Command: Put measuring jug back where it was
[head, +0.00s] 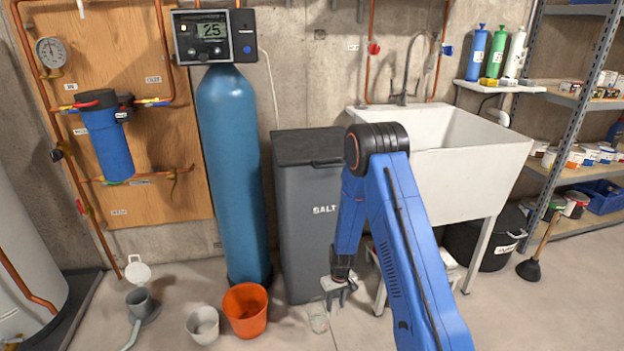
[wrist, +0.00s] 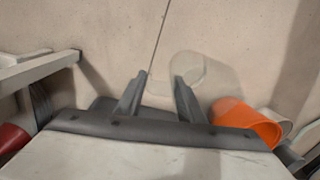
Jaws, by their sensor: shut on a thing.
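The measuring jug (head: 319,320) is clear and hard to make out, low over the floor in front of the grey salt bin. In the wrist view the see-through jug (wrist: 205,72) shows at and beyond the fingertips, mostly to the right. My gripper (head: 335,299) is shut on the jug and points down in front of the bin. Its two fingers also show in the wrist view (wrist: 162,80). I cannot tell exactly which part of the jug is between the fingers, or whether its base touches the floor.
An orange bucket (head: 245,310) and a pale pail (head: 203,325) stand to the left. The salt bin (head: 305,220) and blue tank (head: 232,170) are behind. A white step stool (head: 378,275) is right of my gripper, under the sink (head: 475,165). A plunger (head: 530,268) stands farther right.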

